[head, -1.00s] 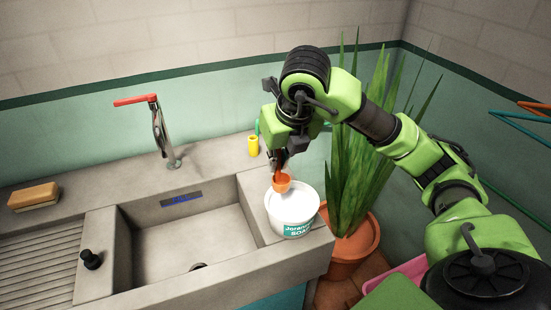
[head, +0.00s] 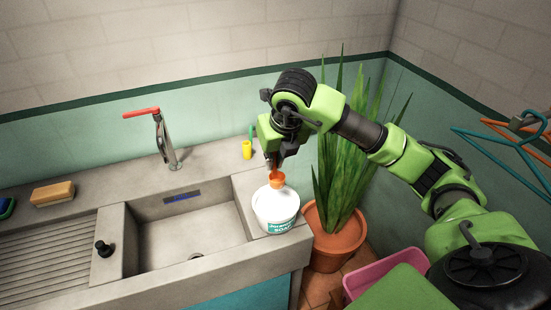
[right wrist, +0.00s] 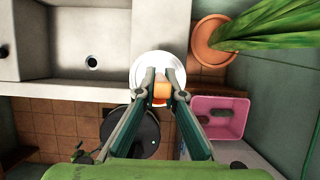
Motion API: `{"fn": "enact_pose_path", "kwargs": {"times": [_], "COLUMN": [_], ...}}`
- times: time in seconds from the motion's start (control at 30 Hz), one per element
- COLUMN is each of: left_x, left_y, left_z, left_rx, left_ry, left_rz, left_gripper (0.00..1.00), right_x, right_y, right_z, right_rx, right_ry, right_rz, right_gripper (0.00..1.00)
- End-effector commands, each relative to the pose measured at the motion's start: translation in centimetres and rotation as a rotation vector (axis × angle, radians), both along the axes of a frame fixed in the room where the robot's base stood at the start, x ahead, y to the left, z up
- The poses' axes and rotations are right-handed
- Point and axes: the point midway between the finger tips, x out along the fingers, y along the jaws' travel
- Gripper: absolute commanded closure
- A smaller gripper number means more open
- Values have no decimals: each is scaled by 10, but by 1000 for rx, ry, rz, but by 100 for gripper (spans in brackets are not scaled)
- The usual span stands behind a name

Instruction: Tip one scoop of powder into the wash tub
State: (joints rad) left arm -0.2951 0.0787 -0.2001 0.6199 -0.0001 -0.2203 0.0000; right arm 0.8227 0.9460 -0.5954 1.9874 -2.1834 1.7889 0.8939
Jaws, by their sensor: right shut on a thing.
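My right gripper (head: 275,164) is shut on the orange scoop (head: 277,181) and points down over the white soap tub (head: 275,211). The scoop overlaps the tub's far rim in the head view; I cannot tell whether it dips inside. In the right wrist view the scoop (right wrist: 160,92) sits between the two fingers, in front of the white tub (right wrist: 160,64). Whether powder is in the scoop does not show. The grey sink basin (head: 190,233) is left of the soap tub and looks empty. A pink tub (head: 375,272) stands low at the right. My left gripper is out of view.
A tap with a red lever (head: 160,135) rises behind the basin. A yellow cup (head: 247,150) stands behind the soap tub. A potted plant (head: 340,238) is close on the right. A sponge (head: 53,193) and a black knob (head: 103,248) are at the left.

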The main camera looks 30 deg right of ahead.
Motion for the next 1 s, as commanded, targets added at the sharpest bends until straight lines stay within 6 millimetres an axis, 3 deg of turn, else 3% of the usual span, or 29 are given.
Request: {"fn": "enact_pose_path", "kwargs": {"times": [0.17,0.63,1.0], "left_x": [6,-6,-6], "left_y": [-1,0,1], "left_z": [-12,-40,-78], "left_rx": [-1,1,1], "left_ry": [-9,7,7], "left_rz": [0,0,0], "left_gripper": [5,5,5], "right_x": [-1,-1,0], "right_y": [0,0,0], "right_z": [-19,-66,-104], "right_rx": [-1,-1,0], "right_ry": [1,1,-1], "right_rz": [0,0,0], "right_gripper": [100,100,100]}}
